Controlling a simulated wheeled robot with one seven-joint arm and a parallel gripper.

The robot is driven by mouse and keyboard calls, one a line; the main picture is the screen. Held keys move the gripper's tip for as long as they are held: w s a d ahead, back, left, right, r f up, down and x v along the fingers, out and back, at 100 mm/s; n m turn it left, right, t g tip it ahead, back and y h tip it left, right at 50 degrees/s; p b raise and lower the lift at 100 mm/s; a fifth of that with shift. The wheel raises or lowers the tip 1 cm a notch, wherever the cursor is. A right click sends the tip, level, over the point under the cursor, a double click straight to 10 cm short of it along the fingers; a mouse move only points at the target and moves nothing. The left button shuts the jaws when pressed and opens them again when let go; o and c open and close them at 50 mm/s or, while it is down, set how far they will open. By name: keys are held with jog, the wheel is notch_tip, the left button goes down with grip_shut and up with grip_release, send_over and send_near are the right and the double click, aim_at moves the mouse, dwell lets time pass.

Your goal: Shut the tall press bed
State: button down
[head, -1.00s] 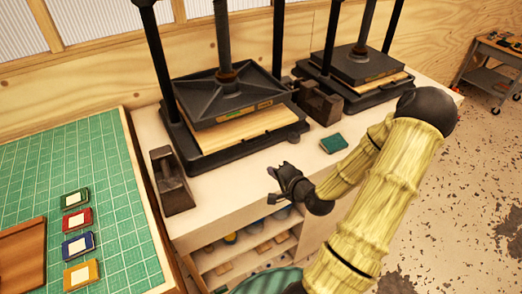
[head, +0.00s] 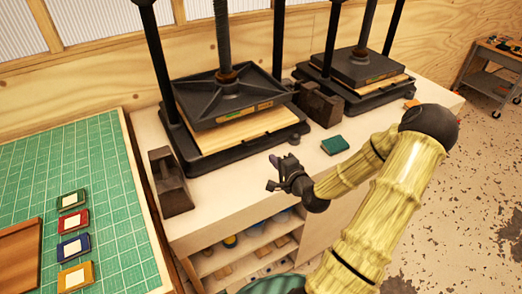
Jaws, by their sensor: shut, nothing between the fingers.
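Two black presses stand on the pale bench. The left press has a dark ribbed platen (head: 228,95) above a pale wooden board (head: 235,129) on its black bed (head: 250,143), which juts out toward the bench front. The right press has a platen (head: 358,66), a board and a black bed (head: 366,101), also showing at its front. Both presses' upper parts are cut off, so I cannot tell which is the tall one. My gripper (head: 274,173) is shut and empty, in front of the left bed's right corner and apart from it.
A dark metal block (head: 171,182) stands left of the left press, another (head: 319,104) between the presses. A small green book (head: 334,145) lies on the bench, right of my gripper. A green cutting mat (head: 110,190) with several small colored books lies at left.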

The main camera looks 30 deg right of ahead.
aim_at(256, 143)
jog(key=p+x, duration=0.2)
jog(key=x, duration=0.7)
jog(key=shift+w, duration=0.35)
jog(key=shift+a, duration=0.1)
jog(key=shift+r+b+x, duration=0.25)
jog(key=shift+b+x, duration=0.1)
jog(key=shift+x, duration=0.85)
jog(key=shift+r, duration=0.2)
jog(key=shift+w, duration=0.1)
jog(key=shift+r, duration=0.1)
jog(key=shift+s, duration=0.35)
jog(key=b+v, duration=0.1)
jog(key=v, duration=1.2)
jog(key=shift+s+f, duration=0.15)
jog(key=shift+f, duration=0.05)
